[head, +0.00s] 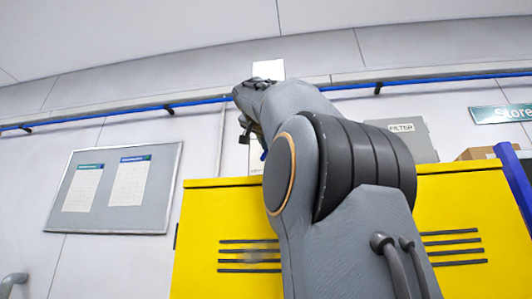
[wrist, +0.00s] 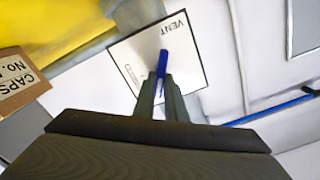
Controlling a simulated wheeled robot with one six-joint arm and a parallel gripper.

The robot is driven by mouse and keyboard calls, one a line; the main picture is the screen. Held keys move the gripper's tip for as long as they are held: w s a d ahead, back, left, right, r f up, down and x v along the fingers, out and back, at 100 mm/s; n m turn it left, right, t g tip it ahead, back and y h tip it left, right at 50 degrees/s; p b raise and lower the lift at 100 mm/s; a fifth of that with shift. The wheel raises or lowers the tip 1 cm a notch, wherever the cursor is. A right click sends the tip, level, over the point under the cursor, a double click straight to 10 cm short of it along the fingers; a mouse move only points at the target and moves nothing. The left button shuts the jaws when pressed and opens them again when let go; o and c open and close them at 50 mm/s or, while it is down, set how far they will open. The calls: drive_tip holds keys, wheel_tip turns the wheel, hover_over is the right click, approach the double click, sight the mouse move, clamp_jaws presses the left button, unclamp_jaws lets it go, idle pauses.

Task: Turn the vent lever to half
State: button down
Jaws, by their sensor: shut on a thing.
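The vent lever (wrist: 162,62) is a blue bar in front of a white plate (wrist: 185,33) marked VENT in the wrist view. My gripper (wrist: 160,84) is shut on the lever, with a dark finger on each side of it. The lever's lower part is hidden between the fingers. In the head view my arm covers most of the lever, and a small bit of blue (head: 263,155) shows beside my gripper (head: 248,138). The plate has a small scale mark at its left, too small to read.
A yellow cabinet (head: 215,215) with slots stands behind my arm. A grey box marked FILTER (head: 402,128) and a brown carton (head: 485,153) are to the right. A blue pipe (head: 120,113) runs along the wall. A notice board (head: 150,200) hangs at the left.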

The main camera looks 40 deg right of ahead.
drive_tip(key=shift+s+m+b, duration=0.1)
drive_tip(key=shift+m+b, duration=0.4)
drive_tip(key=shift+m, duration=0.6)
drive_tip(key=c, duration=1.8)
unclamp_jaws()
drive_tip(key=b+v, duration=0.3)
drive_tip(key=v, duration=0.4)
drive_tip(key=shift+s+a, duration=0.25)
drive_tip(key=shift+a, duration=0.05)
